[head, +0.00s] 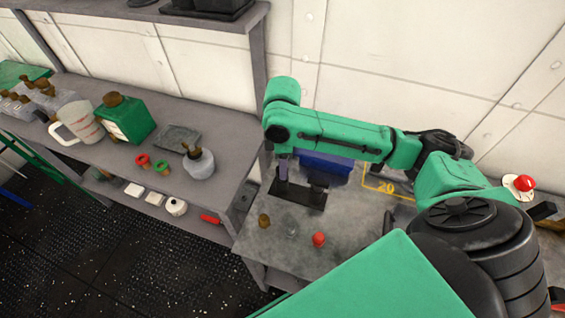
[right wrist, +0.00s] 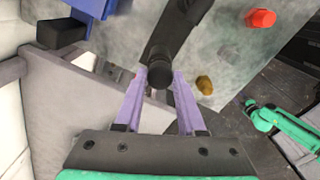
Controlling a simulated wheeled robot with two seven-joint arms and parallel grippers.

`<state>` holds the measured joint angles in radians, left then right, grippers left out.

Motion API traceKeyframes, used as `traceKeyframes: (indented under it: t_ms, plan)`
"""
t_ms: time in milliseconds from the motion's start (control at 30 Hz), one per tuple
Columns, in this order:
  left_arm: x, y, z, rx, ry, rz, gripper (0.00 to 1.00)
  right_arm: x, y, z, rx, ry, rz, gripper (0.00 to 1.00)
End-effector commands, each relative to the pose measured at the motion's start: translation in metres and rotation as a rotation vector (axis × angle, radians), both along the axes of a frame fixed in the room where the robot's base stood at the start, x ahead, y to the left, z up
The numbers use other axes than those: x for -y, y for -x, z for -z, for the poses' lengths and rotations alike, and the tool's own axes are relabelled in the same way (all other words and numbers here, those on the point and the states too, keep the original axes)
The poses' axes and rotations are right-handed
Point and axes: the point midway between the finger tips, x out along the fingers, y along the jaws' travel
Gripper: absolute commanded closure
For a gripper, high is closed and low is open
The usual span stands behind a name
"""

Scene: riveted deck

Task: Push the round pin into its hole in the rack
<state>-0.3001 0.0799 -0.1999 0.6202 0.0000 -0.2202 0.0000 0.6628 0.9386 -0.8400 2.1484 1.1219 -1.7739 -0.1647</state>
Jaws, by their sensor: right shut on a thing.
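My right gripper (head: 283,168) points down over the left end of the black rack (head: 299,195) on the grey table. In the right wrist view, its purple fingers (right wrist: 160,76) are shut on the dark round pin (right wrist: 160,74). The pin's round end shows between the fingertips. It lines up with the near end of the dark rack bar (right wrist: 184,26). The hole is hidden, and I cannot tell how deep the pin sits or whether it is in the hole. My left gripper is not in view.
A blue bin (head: 325,162) stands behind the rack. A brown knob (head: 264,220) and a red knob (head: 319,239) are on the table in front. A side bench (head: 225,143) at left carries a green can (head: 127,120), jug (head: 78,124) and flask (head: 199,163).

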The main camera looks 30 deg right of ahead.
Motion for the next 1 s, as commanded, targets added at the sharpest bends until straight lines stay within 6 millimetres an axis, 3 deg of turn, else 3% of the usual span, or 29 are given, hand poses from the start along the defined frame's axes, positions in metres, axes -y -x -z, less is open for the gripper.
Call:
traceKeyframes:
  t_ms: [167,200,267,667,767,1000]
  plan:
    - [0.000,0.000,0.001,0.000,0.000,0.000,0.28,0.000,0.000,0.004,0.000,0.000,0.000,1.00]
    - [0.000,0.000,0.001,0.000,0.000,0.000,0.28,0.000,0.000,0.004,0.000,0.000,0.000,0.50]
    - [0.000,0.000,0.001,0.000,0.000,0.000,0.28,0.000,0.000,0.003,0.000,0.000,0.000,0.27]
    - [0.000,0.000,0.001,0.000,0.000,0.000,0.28,0.000,-0.001,-0.003,0.003,-0.001,0.000,0.26]
    - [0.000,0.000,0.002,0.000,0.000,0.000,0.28,0.000,-0.001,-0.019,0.005,-0.001,0.001,0.26]
    - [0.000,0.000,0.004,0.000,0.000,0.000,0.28,-0.001,-0.001,-0.089,0.008,-0.002,-0.002,0.26]
